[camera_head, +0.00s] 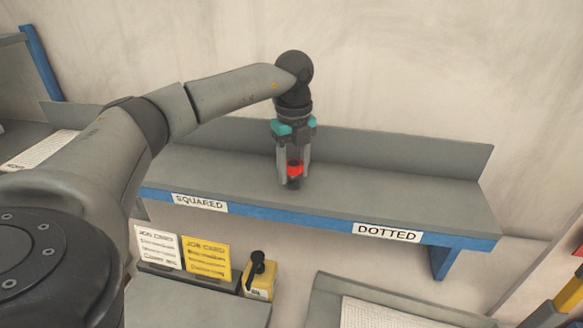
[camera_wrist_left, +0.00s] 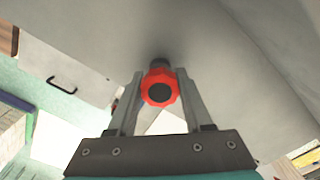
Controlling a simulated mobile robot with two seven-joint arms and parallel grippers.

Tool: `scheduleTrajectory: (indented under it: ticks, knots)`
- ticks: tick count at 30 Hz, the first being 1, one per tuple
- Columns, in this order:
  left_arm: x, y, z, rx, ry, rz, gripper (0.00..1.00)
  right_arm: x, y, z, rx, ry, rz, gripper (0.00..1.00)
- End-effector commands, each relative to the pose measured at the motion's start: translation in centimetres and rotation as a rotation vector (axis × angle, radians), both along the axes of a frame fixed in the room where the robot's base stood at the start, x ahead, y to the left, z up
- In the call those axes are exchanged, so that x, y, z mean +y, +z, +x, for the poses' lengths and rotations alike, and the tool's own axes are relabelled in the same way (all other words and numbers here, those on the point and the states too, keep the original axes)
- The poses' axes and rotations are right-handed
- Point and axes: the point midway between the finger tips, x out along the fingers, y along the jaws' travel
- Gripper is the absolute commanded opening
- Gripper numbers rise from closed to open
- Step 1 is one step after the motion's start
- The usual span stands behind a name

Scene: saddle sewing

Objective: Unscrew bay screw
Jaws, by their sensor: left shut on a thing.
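A red, faceted knob (camera_head: 294,168) with a dark lower part appears to be the bay screw. It is on or just above the top of the grey shelf, left of its middle. My left gripper (camera_head: 293,178) points down over the shelf and is shut on the red knob, one finger on each side. In the left wrist view the red knob (camera_wrist_left: 174,88), with a dark round centre, sits between the two fingers, and a dark stem shows beyond it. Whether the stem touches the shelf I cannot tell. My right gripper is not in view.
The shelf's blue front edge (camera_head: 300,222) carries a SQUARED label (camera_head: 200,203) and a DOTTED label (camera_head: 387,233). Below stand a white job card (camera_head: 157,246), a yellow job card (camera_head: 206,259) and a yellow block with a black handle (camera_head: 259,281). The shelf's right part is clear.

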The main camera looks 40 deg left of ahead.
Motion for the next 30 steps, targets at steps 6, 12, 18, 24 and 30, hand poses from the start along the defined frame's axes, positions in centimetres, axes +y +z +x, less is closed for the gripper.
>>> scheduleTrajectory:
  ticks: [6, 12, 18, 24, 30]
  knots:
    - [0.0, 0.0, -0.1, 0.005, 0.163, 0.001, 0.0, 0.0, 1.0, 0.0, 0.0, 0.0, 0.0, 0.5]
    - [0.0, -0.1, -0.1, 0.004, 0.188, 0.001, 0.0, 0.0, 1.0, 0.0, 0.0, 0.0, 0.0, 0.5]
    - [0.0, -0.1, -0.1, 0.005, 0.2, 0.001, 0.0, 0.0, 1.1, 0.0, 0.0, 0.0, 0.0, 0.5]
    - [-0.1, 0.0, -0.1, 0.006, 0.354, 0.0, 0.0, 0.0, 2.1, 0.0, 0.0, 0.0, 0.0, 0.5]
    - [-0.1, -0.1, -0.1, 0.006, 0.469, 0.0, 0.0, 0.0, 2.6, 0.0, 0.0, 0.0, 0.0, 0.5]
